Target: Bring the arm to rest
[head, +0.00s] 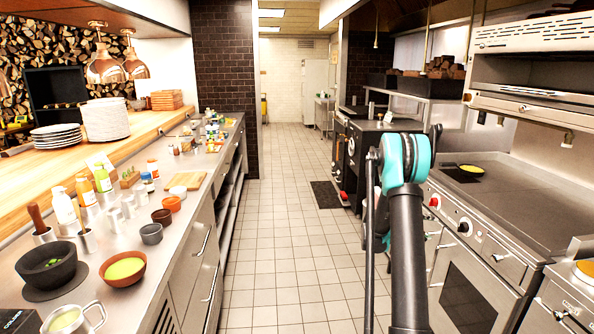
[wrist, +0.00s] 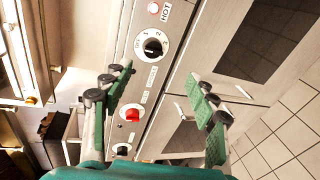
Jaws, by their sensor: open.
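My arm (head: 405,240) rises in the right half of the head view, with a black lower link and a teal joint at the top. In the head view the arm hides my gripper's fingers. In the wrist view my gripper (wrist: 163,108) shows two green-padded fingers spread wide apart with nothing between them. Beyond the fingers is the steel front of the range with a black knob (wrist: 152,47) and a red knob (wrist: 132,115). I cannot tell how far the fingertips are from this front.
The left counter (head: 190,200) holds bowls, bottles and stacked plates (head: 105,120). The tiled aisle (head: 285,220) between them is clear, with a dark mat (head: 327,195) farther back.

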